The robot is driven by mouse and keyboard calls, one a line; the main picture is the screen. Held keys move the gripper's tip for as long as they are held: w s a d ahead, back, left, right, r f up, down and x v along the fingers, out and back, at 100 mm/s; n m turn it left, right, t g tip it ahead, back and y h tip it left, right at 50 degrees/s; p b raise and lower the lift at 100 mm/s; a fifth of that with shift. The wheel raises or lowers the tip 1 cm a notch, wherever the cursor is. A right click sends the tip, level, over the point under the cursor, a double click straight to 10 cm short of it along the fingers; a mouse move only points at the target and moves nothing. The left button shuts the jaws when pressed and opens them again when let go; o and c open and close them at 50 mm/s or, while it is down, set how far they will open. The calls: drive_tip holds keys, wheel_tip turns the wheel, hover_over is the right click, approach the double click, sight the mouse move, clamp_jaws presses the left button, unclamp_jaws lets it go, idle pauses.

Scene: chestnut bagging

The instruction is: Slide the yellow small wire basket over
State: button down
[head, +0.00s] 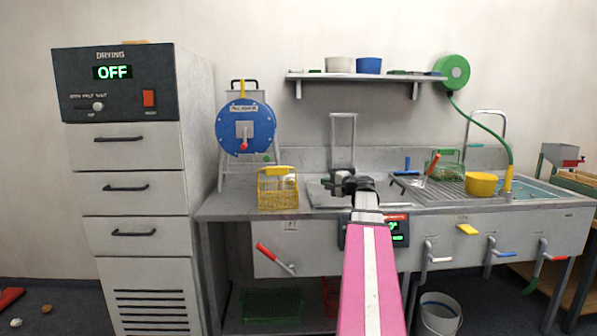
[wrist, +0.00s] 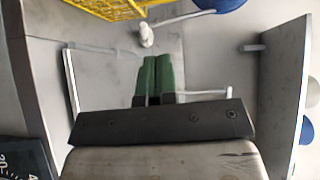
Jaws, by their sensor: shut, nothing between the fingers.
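The yellow small wire basket (head: 278,192) stands upright on the left part of the metal counter, below the blue drum. In the wrist view, part of the yellow basket (wrist: 112,8) shows at the top edge, cut off by the frame. My gripper (head: 333,180) is over the counter, to the right of the basket and apart from it. In the wrist view, the green fingers of my gripper (wrist: 152,62) are together with nothing between them. The wrist housing hides what lies below the fingers.
A blue drum (head: 246,127) on a stand is behind the basket. The grey drying cabinet (head: 140,190) stands left of the counter. A green wire basket (head: 446,166) and a yellow tub (head: 481,184) are to the right. A wall shelf (head: 365,77) hangs above.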

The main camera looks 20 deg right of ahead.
sight(278, 170)
drive_tip(key=w+a+r, duration=0.1)
drive_tip(key=w+a, duration=0.2)
drive_tip(key=w, duration=0.2)
drive_tip(key=w+a+r+t, duration=0.1)
drive_tip(key=w+a, duration=0.2)
drive_tip(key=w, duration=0.2)
drive_tip(key=shift+w+a+r+m, duration=0.25)
drive_tip(key=shift+w+a+m, duration=0.05)
drive_tip(key=shift+w, duration=0.1)
drive_tip(key=w+a, duration=0.1)
drive_tip(key=a, duration=0.2)
drive_tip(key=w+a, duration=0.1)
drive_tip(key=a, duration=0.3)
drive_tip(key=w+a, duration=0.1)
drive_tip(key=a, duration=0.2)
drive_tip(key=shift+w+a, duration=0.15)
drive_tip(key=shift+w, duration=0.1)
drive_tip(key=shift+d, duration=0.2)
drive_tip(key=shift+s+d, duration=0.1)
idle(0.5)
